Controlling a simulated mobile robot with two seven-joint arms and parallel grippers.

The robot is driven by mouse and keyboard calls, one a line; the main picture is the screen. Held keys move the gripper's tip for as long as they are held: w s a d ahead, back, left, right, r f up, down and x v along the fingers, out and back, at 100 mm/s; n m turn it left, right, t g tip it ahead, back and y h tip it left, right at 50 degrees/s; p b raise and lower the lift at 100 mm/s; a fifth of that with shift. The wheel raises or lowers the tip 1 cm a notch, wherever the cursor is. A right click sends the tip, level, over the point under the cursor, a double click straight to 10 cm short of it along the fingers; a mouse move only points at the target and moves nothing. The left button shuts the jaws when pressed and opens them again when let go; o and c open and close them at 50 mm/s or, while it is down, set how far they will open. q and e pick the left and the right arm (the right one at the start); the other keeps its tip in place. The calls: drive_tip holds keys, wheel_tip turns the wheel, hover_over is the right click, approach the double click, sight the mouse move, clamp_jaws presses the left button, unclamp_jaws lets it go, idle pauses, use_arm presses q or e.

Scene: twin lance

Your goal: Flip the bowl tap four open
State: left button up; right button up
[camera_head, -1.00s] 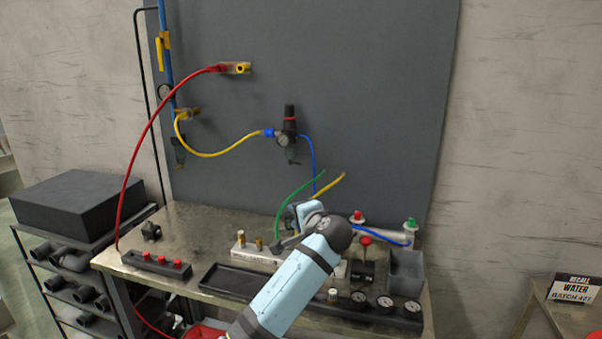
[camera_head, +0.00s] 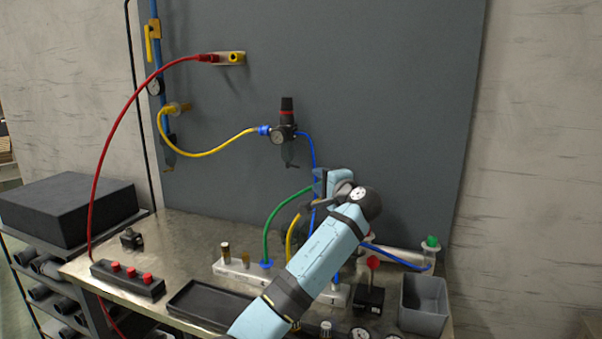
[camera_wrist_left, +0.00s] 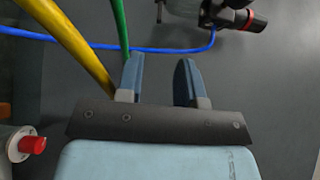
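A dark regulator with a gauge and a bowl (camera_head: 286,130) hangs on the grey panel, with a yellow hose on its left and a blue one on its right. A small dark part (camera_head: 290,160) shows below the bowl; I cannot tell whether it is bowl tap four. My left gripper (camera_head: 325,185) is below and right of the regulator, in front of the panel. In the left wrist view its two blue fingers (camera_wrist_left: 160,75) stand apart with nothing between them, and part of a dark red-ringed regulator (camera_wrist_left: 238,16) shows beyond them. My right gripper is not in view.
Green (camera_head: 272,225) and yellow (camera_head: 291,235) hoses rise from a white manifold (camera_head: 225,268) beside my gripper. A blue hose (camera_wrist_left: 150,49) crosses ahead of the fingers. A grey bin (camera_head: 425,305) and a red-button block (camera_head: 128,280) are on the bench.

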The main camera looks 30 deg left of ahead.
sight(298, 167)
use_arm(q)
drive_tip(key=x, duration=1.1)
drive_tip(key=shift+a, duration=0.25)
drive_tip(key=shift+c, duration=0.5)
drive_tip(key=shift+w, duration=0.1)
clamp_jaws()
